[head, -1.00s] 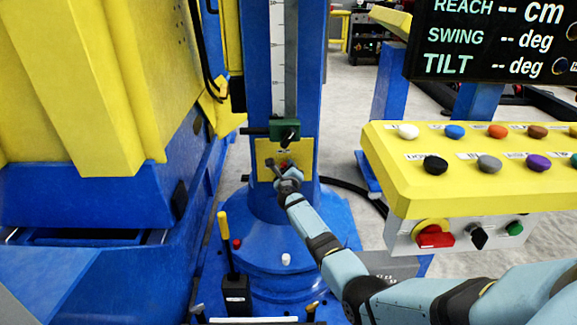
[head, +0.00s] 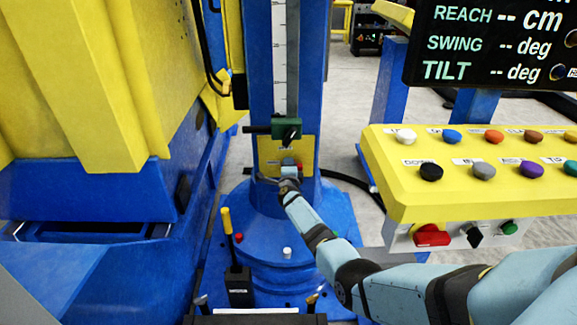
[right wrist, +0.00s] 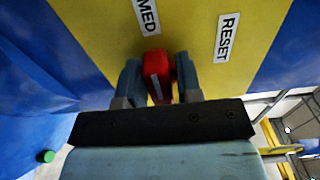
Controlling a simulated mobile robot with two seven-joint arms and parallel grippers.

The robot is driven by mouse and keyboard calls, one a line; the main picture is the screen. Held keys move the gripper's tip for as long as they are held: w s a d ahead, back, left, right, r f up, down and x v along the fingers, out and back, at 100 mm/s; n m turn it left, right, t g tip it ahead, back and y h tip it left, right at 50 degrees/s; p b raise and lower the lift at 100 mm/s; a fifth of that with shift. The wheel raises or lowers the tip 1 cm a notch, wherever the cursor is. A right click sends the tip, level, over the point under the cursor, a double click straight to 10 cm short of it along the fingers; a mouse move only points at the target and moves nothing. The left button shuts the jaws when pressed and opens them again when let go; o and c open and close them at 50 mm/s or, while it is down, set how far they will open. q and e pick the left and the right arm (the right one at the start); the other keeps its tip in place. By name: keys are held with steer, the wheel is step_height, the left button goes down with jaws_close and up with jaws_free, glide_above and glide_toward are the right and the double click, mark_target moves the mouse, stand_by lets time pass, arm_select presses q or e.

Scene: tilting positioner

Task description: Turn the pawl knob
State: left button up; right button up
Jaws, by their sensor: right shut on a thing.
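The red pawl knob (right wrist: 158,72) with a pale line on it sits on a yellow plate (right wrist: 90,25) on the blue column. In the right wrist view my right gripper (right wrist: 159,75) has one finger on each side of the knob and is shut on it. A cut-off label ending in "MED" and a "RESET" label lie beyond the knob. In the head view my right gripper (head: 290,172) is at the yellow plate, below a green block, and mostly hides the knob. My left gripper is not in view.
A green block (head: 287,130) with a dark handle is on the column's scale. A yellow button panel (head: 400,195) and a black display (head: 480,75) stand right. A yellow-handled lever (head: 228,225) stands in front of the column. A large yellow and blue body fills the left.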

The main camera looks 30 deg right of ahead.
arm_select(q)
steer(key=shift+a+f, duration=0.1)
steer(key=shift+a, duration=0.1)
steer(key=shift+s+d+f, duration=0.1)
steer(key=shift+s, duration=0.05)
arm_select(e)
steer(key=o, duration=0.7)
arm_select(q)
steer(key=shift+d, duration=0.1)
arm_select(e)
steer(key=shift+s+a+p, duration=0.15)
steer(key=shift+s+p, duration=0.1)
steer(key=shift+p, duration=0.15)
arm_select(q)
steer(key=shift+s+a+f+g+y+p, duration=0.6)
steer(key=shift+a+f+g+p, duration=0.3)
steer(key=shift+p, duration=1.35)
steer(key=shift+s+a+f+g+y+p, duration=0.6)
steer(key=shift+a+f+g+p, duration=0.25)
steer(key=shift+p, duration=1.35)
arm_select(e)
steer(key=shift+v, duration=6.6)
